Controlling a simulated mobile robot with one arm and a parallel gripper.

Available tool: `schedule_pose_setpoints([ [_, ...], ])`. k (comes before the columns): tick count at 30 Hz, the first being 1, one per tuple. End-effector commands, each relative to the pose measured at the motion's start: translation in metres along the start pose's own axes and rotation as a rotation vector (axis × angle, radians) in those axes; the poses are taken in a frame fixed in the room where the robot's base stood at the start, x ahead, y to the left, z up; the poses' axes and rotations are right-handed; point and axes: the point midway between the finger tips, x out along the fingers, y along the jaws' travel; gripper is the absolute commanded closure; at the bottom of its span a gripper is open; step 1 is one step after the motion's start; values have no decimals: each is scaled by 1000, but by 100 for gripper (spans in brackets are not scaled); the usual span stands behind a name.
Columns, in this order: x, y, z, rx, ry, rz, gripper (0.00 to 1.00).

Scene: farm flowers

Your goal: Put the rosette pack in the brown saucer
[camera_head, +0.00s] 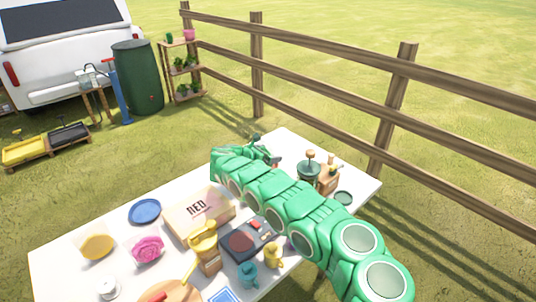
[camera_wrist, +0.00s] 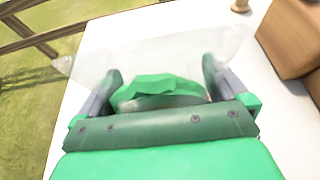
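My gripper (camera_wrist: 160,85) is at the far edge of the table; in the head view its end (camera_head: 262,150) is small and partly hidden by my arm. In the wrist view its fingers are on both sides of a green rosette in a clear pack (camera_wrist: 158,86) and appear shut on it. The clear sheet spreads beyond the fingers and over the table's edge. A brown dish (camera_head: 180,295), likely the brown saucer, is at the bottom of the head view, cut off, with a reddish item in it. Pink (camera_head: 148,249) and yellow (camera_head: 98,246) rosette packs lie at the left.
The white table (camera_head: 65,262) also holds a blue saucer (camera_head: 145,211), a cardboard box (camera_head: 200,216), a dark case (camera_head: 246,240), a yellow jug (camera_head: 272,256) and a teal can (camera_head: 247,275).

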Motion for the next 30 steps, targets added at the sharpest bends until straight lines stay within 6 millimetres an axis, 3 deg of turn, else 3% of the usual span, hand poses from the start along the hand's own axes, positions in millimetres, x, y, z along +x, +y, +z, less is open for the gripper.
schedule_pose_setpoints([
  [13, -5, 0, 11, 0, 0, 1, 0],
  [30, -80, 1, 11, 3, 1, 4, 0],
])
